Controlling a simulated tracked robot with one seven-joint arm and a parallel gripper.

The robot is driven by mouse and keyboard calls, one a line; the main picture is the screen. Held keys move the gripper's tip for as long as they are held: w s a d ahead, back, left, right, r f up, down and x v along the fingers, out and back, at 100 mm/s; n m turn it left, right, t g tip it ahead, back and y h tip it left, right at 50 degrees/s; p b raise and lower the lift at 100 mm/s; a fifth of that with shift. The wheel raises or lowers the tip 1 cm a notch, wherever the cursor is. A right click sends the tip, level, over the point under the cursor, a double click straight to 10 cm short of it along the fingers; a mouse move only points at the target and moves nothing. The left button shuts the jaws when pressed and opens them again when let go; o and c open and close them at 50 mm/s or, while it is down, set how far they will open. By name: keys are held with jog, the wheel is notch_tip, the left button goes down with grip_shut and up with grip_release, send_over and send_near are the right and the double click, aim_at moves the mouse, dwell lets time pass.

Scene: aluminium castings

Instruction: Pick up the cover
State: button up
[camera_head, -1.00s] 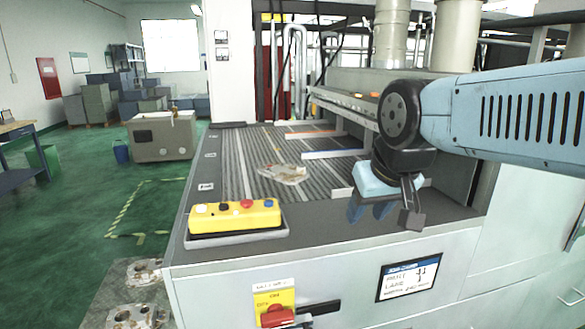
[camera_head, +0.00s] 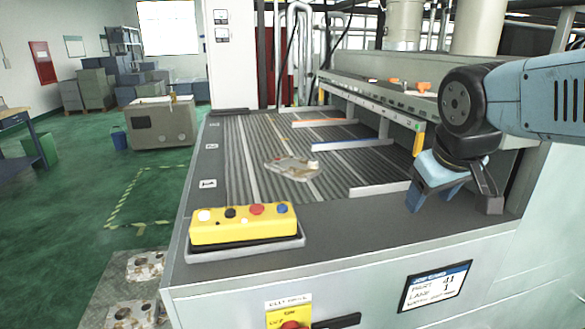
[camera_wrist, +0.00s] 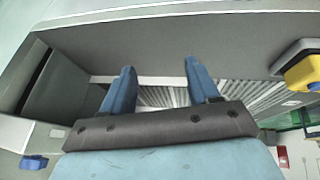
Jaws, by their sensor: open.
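A flat, pale metal casting, which looks like the cover (camera_head: 293,168), lies on the dark ribbed bed (camera_head: 232,150) of the machine in the head view. It has a few lighter and brownish patches, and its fine shape is too small to tell. My gripper (camera_head: 438,196) is at the right, above the front right part of the machine top, well to the right of the casting and apart from it. Its blue fingers also show in the wrist view (camera_wrist: 160,70), spread with nothing between them. The casting cannot be made out in the wrist view.
A yellow button box (camera_head: 243,225) stands at the front left of the machine top. An orange divider (camera_head: 322,122), a blue divider (camera_head: 345,144) and a pale one (camera_head: 378,188) reach over the bed from the right. A lane card (camera_head: 435,286) is on the front panel.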

jog(key=w+n+h, duration=0.3)
jog(key=w+n, duration=0.5)
jog(key=n, duration=0.1)
jog(key=n+t+y, duration=0.2)
jog(key=n+t, duration=0.5)
jog(key=n, duration=1.5)
send_near(313, 160)
jog(key=x, duration=0.3)
jog(key=shift+w+d, duration=0.25)
jog(key=shift+w, duration=0.2)
jog(key=shift+x, duration=2.6)
jog(key=shift+a+f, duration=0.15)
jog(key=shift+s, duration=0.1)
grip_shut()
